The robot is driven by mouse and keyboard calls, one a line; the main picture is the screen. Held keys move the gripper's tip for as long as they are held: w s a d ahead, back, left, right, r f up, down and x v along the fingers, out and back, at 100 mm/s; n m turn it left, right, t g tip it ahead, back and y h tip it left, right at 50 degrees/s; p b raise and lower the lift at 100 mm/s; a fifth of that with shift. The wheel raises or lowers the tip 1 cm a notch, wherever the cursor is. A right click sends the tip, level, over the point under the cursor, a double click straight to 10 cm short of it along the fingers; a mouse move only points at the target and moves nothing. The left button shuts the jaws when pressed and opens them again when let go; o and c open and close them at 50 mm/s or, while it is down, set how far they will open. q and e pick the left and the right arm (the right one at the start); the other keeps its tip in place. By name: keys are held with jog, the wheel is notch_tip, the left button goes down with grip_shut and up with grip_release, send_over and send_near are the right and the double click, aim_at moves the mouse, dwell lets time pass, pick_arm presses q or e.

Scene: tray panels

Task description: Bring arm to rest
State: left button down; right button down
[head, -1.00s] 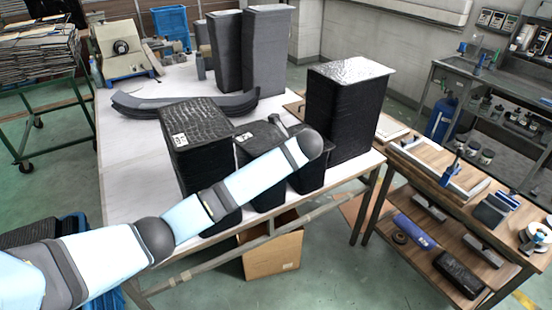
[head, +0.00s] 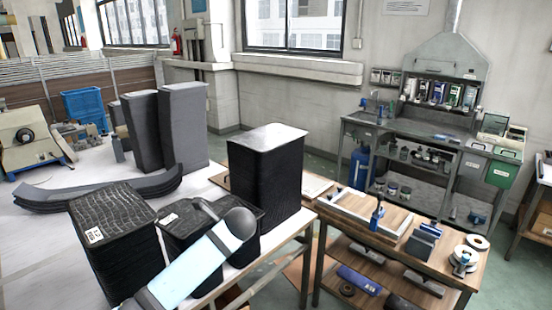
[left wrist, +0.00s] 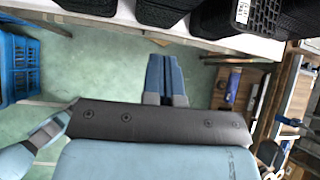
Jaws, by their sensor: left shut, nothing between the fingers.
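My left gripper (left wrist: 165,70) shows in the left wrist view with its two blue fingers together and nothing between them. It is over the green floor (left wrist: 100,75), apart from the table edge at the top of that view. In the head view only part of my left arm (head: 190,270) shows, a pale blue link ending in a dark round joint in front of the black panel stacks. The left gripper itself is hidden or outside the head view.
Black panel stacks (head: 112,245) and a taller stack (head: 268,185) stand on the white table. Curved dark panels (head: 100,193) lie behind. A wooden workbench (head: 395,240) with tools stands at right. A blue crate (left wrist: 18,68) is left in the wrist view.

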pick_arm(q)
jog(key=s+d+f+n+t+h, duration=0.1)
jog(key=s+d+f+n+h, duration=0.3)
jog(key=s+f, duration=0.5)
jog(key=s+d+f+n+t+h, duration=0.1)
jog(key=s+f+n+h, duration=0.3)
jog(key=s+f, duration=0.55)
jog(key=s+a+f+n+t, duration=0.1)
jog(key=s+a+f+n, duration=0.1)
jog(key=s+n, duration=0.5)
jog(key=s+a+f+n+t+h, duration=0.1)
jog(key=s+a+f+n+t, duration=0.1)
jog(key=s+n, duration=0.5)
jog(key=s, duration=0.4)
jog(key=shift+s+f, duration=0.2)
jog(key=shift+f, duration=0.1)
